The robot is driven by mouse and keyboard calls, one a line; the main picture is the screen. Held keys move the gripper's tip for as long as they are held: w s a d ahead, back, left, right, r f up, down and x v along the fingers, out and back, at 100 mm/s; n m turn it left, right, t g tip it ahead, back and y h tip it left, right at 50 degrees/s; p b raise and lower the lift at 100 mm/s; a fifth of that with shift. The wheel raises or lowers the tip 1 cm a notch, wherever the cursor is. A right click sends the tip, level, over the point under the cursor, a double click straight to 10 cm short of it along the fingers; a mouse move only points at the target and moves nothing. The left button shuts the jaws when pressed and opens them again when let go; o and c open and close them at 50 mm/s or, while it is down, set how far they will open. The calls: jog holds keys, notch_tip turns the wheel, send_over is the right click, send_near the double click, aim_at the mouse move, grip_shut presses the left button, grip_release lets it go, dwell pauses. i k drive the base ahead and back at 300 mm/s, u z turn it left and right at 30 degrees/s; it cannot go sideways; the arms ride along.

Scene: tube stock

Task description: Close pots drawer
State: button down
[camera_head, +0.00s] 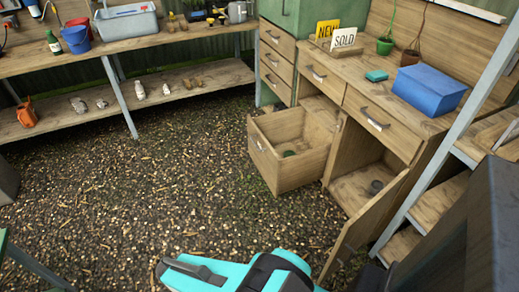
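A deep wooden drawer (262,163) in the lower left of the workbench is pulled well out, with its dark handle facing front left. A small green round thing (289,153) lies inside it; the rest of its contents are partly hidden by the front panel. The opening behind the drawer is visible. Part of my cyan and black arm crosses the bottom middle of the picture, in front of and below the drawer and apart from it. No gripper fingers can be made out.
A cabinet door (366,229) hangs open right of the drawer, with a small dark pot (376,187) inside the cabinet. A blue box (429,89) sits on the bench top. The gravel floor (160,185) left of the drawer is clear. A grey-framed shelf rack stands at right.

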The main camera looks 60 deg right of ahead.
aim_at(294, 129)
jog(key=z, duration=0.1)
jog(key=i, duration=0.95)
jog(key=u, duration=0.05)
